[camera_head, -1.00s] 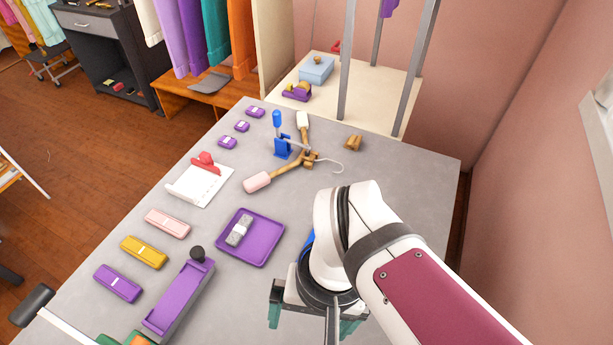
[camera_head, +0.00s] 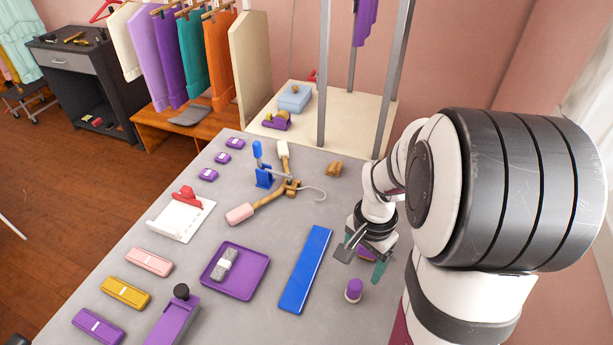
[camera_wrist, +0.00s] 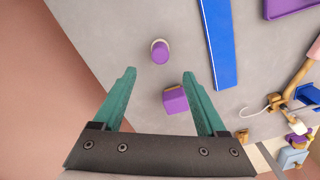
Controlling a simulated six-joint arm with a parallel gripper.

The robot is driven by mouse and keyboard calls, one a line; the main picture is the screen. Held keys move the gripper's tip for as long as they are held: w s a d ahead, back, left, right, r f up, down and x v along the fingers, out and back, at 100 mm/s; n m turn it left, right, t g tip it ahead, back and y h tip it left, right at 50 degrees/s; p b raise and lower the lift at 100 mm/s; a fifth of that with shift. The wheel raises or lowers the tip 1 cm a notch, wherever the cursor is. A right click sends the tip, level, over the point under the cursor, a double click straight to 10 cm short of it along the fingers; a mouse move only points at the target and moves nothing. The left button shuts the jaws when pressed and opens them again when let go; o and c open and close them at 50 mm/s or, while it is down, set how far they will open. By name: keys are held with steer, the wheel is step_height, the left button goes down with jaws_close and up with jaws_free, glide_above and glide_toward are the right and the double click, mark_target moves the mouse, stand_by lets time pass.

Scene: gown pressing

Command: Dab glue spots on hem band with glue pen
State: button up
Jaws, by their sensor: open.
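A long flat blue strip (camera_head: 306,270), which looks like the hem band, lies on the grey table right of the purple tray. A short upright cylinder with a purple top and pale pinkish body (camera_head: 353,290) stands right of the strip; it may be the glue pen. It shows from above in the wrist view (camera_wrist: 160,50). My gripper (camera_head: 366,257) has teal fingers spread apart and holds nothing. In the wrist view a purple block with a tan edge (camera_wrist: 175,99) appears between the fingers (camera_wrist: 160,78), below them and not held.
Grey posts (camera_head: 324,80) rise behind. A pink wall stands close right.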

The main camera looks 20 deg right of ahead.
mark_target(356, 283)
step_height(356, 283, down, 11)
steer(key=shift+a+r, duration=0.1)
jaws_close()
steer(key=shift+c, duration=1.9)
jaws_free()
steer(key=shift+r, duration=0.65)
jaws_close()
